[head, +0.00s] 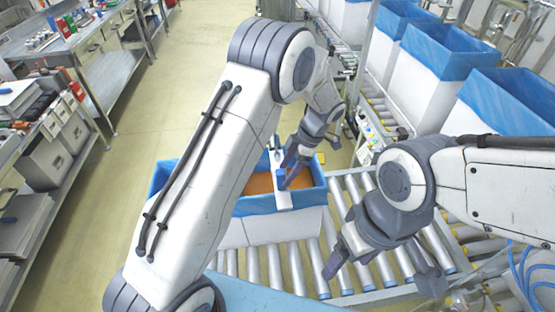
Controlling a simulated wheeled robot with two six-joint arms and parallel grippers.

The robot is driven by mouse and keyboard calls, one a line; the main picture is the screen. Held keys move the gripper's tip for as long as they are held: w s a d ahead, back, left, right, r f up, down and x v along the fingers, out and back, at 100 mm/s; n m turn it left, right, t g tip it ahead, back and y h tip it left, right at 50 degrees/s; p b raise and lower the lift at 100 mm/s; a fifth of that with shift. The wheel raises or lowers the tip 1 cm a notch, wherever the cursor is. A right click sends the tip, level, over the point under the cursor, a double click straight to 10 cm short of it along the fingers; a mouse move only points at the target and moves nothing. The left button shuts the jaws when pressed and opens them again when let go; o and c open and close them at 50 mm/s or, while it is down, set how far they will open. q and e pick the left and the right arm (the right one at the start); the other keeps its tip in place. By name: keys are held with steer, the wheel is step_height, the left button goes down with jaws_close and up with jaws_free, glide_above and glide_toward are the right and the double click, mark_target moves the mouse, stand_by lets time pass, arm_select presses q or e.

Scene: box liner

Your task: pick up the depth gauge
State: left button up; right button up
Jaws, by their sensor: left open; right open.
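The depth gauge (283,200) appears to be the narrow white bar with a blue block on it, lying across the blue-lined box (310,197) with one end over the near rim. My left gripper (297,160) is open above the box, just beyond and right of the bar. One finger overlaps the bar's blue part in the picture; I cannot tell whether they touch. My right gripper (384,270) is open and empty over the rollers, nearer and to the right of the box. My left arm hides the box's left part.
The box holds orange-brown contents (259,184) and stands on a roller conveyor (295,265). More white boxes with blue liners (435,45) stand in a row at upper right. Workbenches with drawers (95,45) line the left. The floor (185,60) between is clear.

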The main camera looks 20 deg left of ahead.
mark_target(282, 178)
arm_select(q)
steer(key=p+x, duration=0.1)
steer(key=x, duration=0.2)
steer(key=shift+s+a+f+p, duration=0.1)
steer(key=shift+s+a+p, duration=0.05)
steer(key=shift+a+p, duration=0.15)
steer(key=shift+f, duration=0.3)
jaws_close()
arm_select(e)
step_height(282, 178, up, 2)
steer(key=shift+r, duration=0.25)
arm_select(q)
steer(key=shift+r, duration=0.2)
arm_select(e)
steer(key=shift+f, duration=0.15)
